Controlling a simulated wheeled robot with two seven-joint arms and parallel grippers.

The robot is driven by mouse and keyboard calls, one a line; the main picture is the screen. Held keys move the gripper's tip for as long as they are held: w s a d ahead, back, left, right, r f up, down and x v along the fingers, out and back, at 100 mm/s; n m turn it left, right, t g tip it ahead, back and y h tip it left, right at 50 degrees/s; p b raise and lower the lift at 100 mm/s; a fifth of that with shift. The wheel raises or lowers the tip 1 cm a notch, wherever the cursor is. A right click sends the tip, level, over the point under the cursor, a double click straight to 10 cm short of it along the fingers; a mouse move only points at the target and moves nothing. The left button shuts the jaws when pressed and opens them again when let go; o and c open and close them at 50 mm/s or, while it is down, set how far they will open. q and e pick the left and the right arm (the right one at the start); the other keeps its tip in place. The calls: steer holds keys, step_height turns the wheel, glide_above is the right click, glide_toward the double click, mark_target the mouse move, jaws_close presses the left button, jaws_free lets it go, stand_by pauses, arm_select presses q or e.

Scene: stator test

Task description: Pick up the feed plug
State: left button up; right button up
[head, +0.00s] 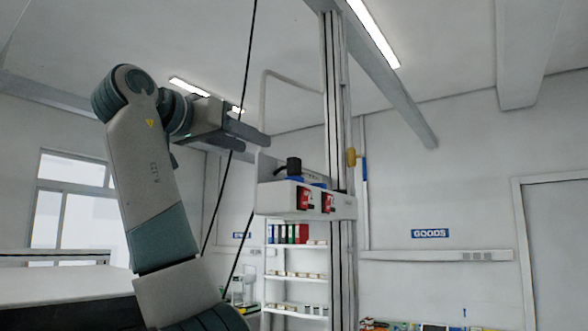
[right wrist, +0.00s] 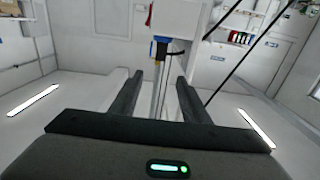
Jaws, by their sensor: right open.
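The likely feed plug is a black plug (head: 293,166) standing upright on top of a pale box (head: 272,199), with blue at its base. In the right wrist view, which looks upside down, a black part with blue (right wrist: 161,55) shows beyond the fingers, under the pale box (right wrist: 172,18). My right gripper (head: 257,143) is raised to the upper left of the plug and apart from it. Its two fingers (right wrist: 158,78) are spread with nothing held between them. My left gripper is out of view.
The box has red switches (head: 303,198) on its front and is on a tall metal column (head: 336,100). A black cable (head: 247,60) hangs close to my right gripper. Shelves with binders (head: 288,234) stand behind. A pale surface (head: 60,282) lies at lower left.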

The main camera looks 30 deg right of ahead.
steer(key=p, duration=0.4)
glide_toward(290, 158)
steer(key=x, duration=0.4)
steer(key=shift+w+d, duration=0.1)
steer(key=shift+d, duration=0.1)
steer(key=shift+r, duration=0.1)
steer(key=p+x, duration=0.2)
steer(key=p, duration=0.1)
steer(key=shift+w+d+r, duration=0.15)
steer(key=shift+d+r, duration=0.1)
steer(key=shift+d, duration=0.05)
steer(key=shift+p+x, duration=0.7)
steer(key=shift+x, duration=0.2)
steer(key=shift+w+d+f, duration=0.15)
steer(key=shift+d+f, duration=0.1)
steer(key=shift+d, duration=0.15)
steer(key=shift+a, duration=0.1)
